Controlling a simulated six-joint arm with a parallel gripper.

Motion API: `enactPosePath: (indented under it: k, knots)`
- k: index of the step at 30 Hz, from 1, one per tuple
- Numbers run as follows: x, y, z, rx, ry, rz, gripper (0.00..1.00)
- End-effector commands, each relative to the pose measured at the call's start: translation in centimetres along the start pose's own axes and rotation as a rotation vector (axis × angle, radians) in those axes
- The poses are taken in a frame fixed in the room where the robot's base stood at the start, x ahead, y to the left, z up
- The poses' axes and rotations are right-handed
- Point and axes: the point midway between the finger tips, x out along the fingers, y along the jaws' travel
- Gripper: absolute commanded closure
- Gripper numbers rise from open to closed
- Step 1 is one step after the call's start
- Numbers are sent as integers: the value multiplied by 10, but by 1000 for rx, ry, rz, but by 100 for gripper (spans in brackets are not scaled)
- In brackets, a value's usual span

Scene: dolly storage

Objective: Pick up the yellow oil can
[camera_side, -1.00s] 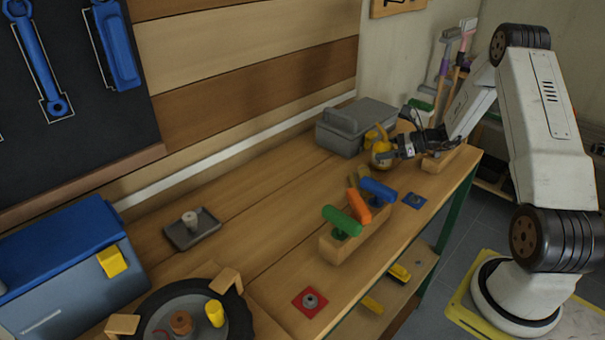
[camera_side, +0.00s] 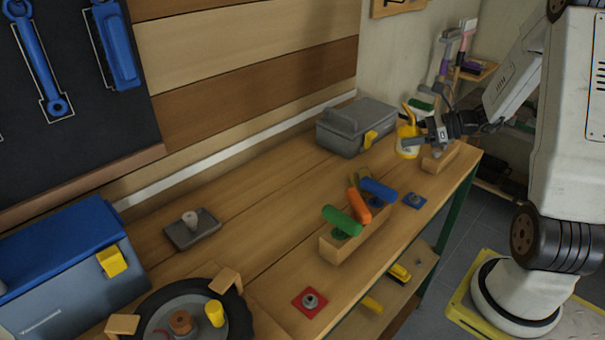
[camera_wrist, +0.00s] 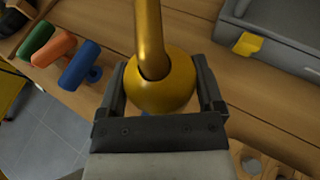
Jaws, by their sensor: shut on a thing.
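The yellow oil can (camera_side: 406,131) is at the far right end of the workbench in the side view, beside the grey toolbox. In the wrist view its rounded yellow body and spout (camera_wrist: 160,85) sit between the two fingers. My gripper (camera_side: 416,143) is shut on the can, one finger on each side of the body. The can looks upright in the side view. Its base is partly hidden by the gripper, and I cannot tell whether it touches the bench.
The grey toolbox (camera_side: 350,145) with a yellow latch stands left of the can. A wooden block (camera_side: 441,158) is just right of it. A wooden holder (camera_side: 345,243) with green, orange and blue handled tools stands nearer. The middle of the bench (camera_side: 255,205) is clear.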

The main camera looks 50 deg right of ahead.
Motion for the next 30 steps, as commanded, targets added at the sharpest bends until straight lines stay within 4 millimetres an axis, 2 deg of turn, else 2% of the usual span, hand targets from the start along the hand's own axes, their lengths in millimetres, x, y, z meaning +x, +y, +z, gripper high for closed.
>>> enactPosePath:
  k: [6,12,30]
  knots:
    - [-17,22,6,-1,-1,-2,83]
    - [-25,33,9,-1,-1,-2,83]
    - [-27,36,9,0,-1,-1,83]
